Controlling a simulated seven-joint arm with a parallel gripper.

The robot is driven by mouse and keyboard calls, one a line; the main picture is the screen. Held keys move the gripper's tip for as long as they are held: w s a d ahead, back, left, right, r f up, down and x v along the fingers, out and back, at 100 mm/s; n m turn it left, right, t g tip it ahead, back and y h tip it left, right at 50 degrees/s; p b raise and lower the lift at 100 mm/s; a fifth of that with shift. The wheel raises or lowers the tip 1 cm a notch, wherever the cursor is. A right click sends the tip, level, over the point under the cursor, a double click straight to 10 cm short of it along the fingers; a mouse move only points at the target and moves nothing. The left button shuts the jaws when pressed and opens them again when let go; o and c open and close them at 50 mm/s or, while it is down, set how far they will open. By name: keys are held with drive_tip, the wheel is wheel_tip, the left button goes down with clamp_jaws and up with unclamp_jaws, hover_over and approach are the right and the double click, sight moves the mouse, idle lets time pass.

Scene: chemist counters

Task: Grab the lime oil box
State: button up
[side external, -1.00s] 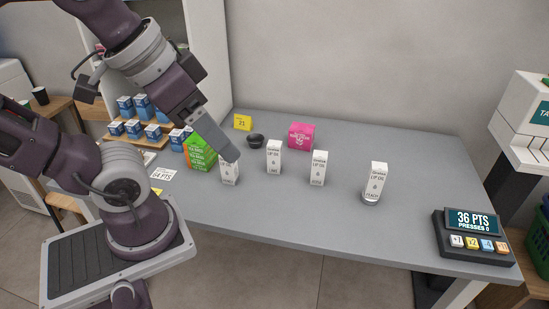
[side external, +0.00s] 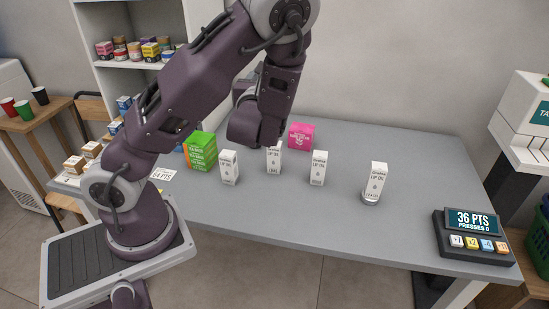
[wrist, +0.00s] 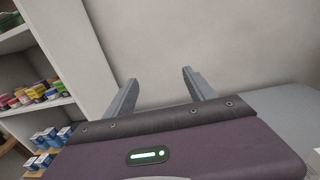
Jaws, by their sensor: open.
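Several white lip oil boxes stand upright in a spread-out row on the grey counter (side external: 330,215). The second from the left (side external: 274,162) has a small bottom word that seems to read LIME; my arm covers part of its top in the side view. The others are a left box (side external: 229,168), a box right of the middle (side external: 318,169) and a far-right one (side external: 376,177), which seems to read PEACH. My gripper (wrist: 160,77) is open and empty in the wrist view, facing the wall. It is mostly hidden behind my arm in the side view.
A green box (side external: 200,150) stands left of the row, and a pink box (side external: 301,136) stands behind it. A points display with buttons (side external: 473,235) is at the right edge. Shelves (wrist: 35,70) of small goods are at left. The front counter is clear.

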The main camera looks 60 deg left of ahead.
sight(273, 152)
wheel_tip(273, 152, down, 24)
drive_tip(key=shift+f, duration=0.1)
drive_tip(key=shift+w+a+f, duration=0.15)
drive_tip(key=shift+w+a, duration=0.1)
drive_tip(key=shift+a, duration=0.05)
drive_tip(key=x, duration=0.6)
drive_tip(key=shift+w+a+r, duration=0.1)
drive_tip(key=shift+a+r, duration=0.05)
drive_tip(key=shift+r, duration=0.1)
clamp_jaws()
drive_tip(key=shift+r, duration=0.15)
